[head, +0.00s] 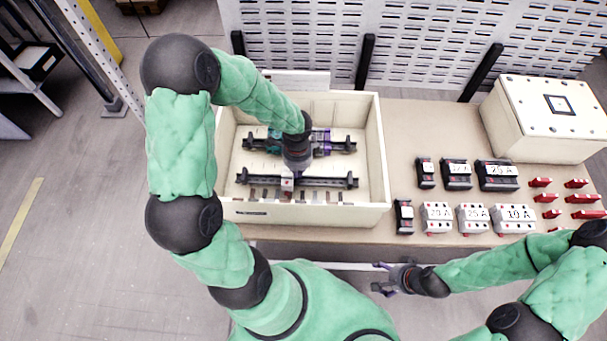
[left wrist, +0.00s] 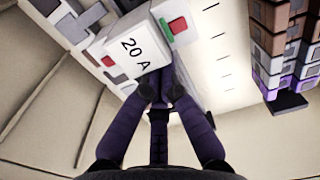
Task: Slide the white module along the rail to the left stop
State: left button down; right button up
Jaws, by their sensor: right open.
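The white module marked 20 A (left wrist: 135,48) fills the upper middle of the left wrist view, with a red and a green patch at its side. In the head view the white module (head: 287,184) sits on the front black rail (head: 325,182), left of the rail's middle. Black end pieces stand at both rail ends. My left gripper (head: 289,173) points down over the module. Its dark purple fingers (left wrist: 162,88) are together, with the tips at the module's near edge; touch is hard to tell. My right gripper (head: 378,278) is open and empty in front of the table.
The rail is inside a cream box (head: 378,150) with raised walls. A second rail (head: 340,146) with teal and purple modules lies behind. Breakers (head: 474,215) and red parts (head: 585,199) lie to the right. A lidded box (head: 550,125) stands at the back right.

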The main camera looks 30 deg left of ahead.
pick_arm(q)
jog(key=shift+s+a+p, duration=0.35)
jog(key=shift+s+a, duration=0.4)
jog(key=shift+a, duration=0.45)
jog(key=shift+s+a+p, duration=0.4)
jog(key=shift+s+a, duration=0.3)
jog(key=shift+a, duration=0.45)
jog(key=shift+s+a+p, duration=0.35)
jog(key=shift+s+a, duration=0.4)
jog(key=shift+a, duration=0.45)
jog(key=shift+s+a+p, duration=0.35)
jog(key=shift+a, duration=0.25)
jog(key=shift+s+a+p, duration=0.35)
jog(key=shift+a, duration=0.2)
dwell(3.3)
